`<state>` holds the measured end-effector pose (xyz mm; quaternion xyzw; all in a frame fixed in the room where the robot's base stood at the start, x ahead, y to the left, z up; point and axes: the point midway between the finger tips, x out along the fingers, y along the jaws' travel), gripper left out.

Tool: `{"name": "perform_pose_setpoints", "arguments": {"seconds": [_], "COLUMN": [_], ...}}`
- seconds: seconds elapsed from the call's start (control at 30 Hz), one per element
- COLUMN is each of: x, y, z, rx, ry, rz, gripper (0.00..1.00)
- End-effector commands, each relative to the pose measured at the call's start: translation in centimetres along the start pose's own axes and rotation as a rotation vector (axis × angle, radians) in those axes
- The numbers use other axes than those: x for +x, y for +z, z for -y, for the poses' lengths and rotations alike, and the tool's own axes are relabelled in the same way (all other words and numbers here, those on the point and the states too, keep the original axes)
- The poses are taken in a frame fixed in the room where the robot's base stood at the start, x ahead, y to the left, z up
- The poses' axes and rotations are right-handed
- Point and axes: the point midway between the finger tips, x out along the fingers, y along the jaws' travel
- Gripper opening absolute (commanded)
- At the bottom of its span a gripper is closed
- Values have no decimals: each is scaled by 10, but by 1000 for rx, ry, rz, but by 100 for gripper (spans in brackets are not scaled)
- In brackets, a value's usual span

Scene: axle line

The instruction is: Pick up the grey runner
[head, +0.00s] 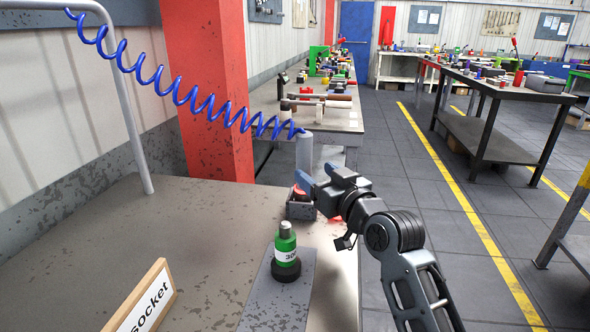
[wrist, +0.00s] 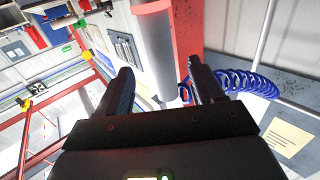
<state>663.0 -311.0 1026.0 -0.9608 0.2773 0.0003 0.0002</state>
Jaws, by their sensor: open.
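The grey runner, a light grey cylinder (head: 304,155), hangs upright at the end of a coiled blue hose above the bench. In the wrist view the grey runner (wrist: 157,58) shows large, beyond and roughly between my fingertips. My gripper (head: 314,184) is open and empty, just below and right of the runner in the head view. Its two dark fingers also show in the wrist view (wrist: 160,76), with a gap between them. I cannot tell whether a finger touches the runner.
A green cylinder with a black base (head: 286,256) stands on a grey plate (head: 270,308). A small dark box (head: 299,211) with a red item sits behind it. A "socket" sign (head: 146,301) stands front left. A red post (head: 208,90) rises behind the bench.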

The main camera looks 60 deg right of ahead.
Motion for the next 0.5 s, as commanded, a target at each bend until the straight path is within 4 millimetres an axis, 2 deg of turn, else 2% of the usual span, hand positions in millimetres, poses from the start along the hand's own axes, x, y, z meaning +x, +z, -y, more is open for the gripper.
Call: {"name": "perform_pose_setpoints", "arguments": {"seconds": [0.33,0.5], "x": [35,61], "y": [-2,-2], "z": [1,1], "rx": [1,0], "ry": [-1,0], "rz": [-1,-1], "gripper": [67,67]}}
